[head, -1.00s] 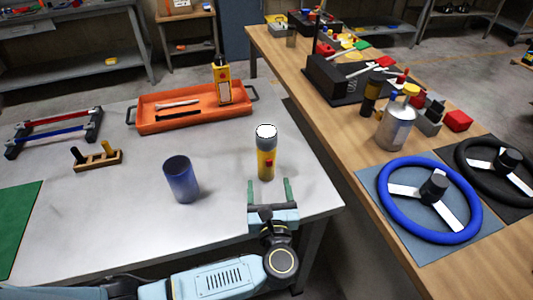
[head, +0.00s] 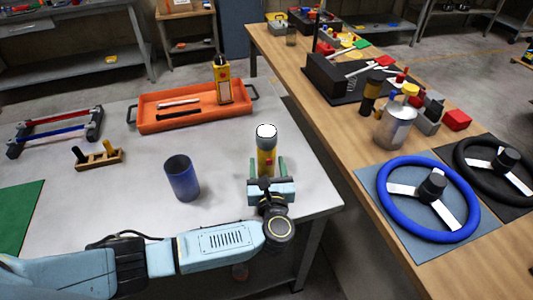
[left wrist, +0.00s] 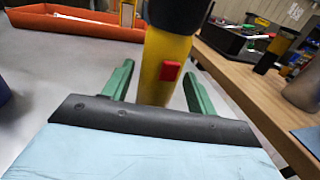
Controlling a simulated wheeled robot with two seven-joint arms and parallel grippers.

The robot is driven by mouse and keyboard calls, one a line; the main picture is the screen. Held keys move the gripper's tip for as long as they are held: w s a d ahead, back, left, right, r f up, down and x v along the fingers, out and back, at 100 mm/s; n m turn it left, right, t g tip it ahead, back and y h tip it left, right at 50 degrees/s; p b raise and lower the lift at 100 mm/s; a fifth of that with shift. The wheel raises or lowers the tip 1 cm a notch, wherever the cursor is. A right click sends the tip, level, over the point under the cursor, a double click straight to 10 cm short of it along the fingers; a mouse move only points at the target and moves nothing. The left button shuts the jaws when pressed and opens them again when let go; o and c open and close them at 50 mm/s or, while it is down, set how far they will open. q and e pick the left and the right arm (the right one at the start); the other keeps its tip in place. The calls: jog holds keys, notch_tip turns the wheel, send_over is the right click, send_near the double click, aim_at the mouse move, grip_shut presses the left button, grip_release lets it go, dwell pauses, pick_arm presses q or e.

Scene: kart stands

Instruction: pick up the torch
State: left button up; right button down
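The torch (head: 266,142) stands upright on the grey table, with a yellow body, a red switch and a grey head with a white lens. My left gripper (head: 267,165) is open, its green fingers on either side of the torch's lower body. In the left wrist view the torch's yellow body (left wrist: 163,65) rises between the two open fingers (left wrist: 155,82), with a visible gap on each side. The torch's top is cut off in that view. My right gripper is not in view.
A blue cup (head: 181,178) stands left of the torch. An orange tray (head: 150,127) with a yellow device (head: 221,80) lies behind. A wooden bench (head: 340,135) with a metal can (head: 394,128) and a blue steering wheel (head: 392,222) runs along the right.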

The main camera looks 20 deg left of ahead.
pick_arm(q)
jog(key=c, duration=0.9)
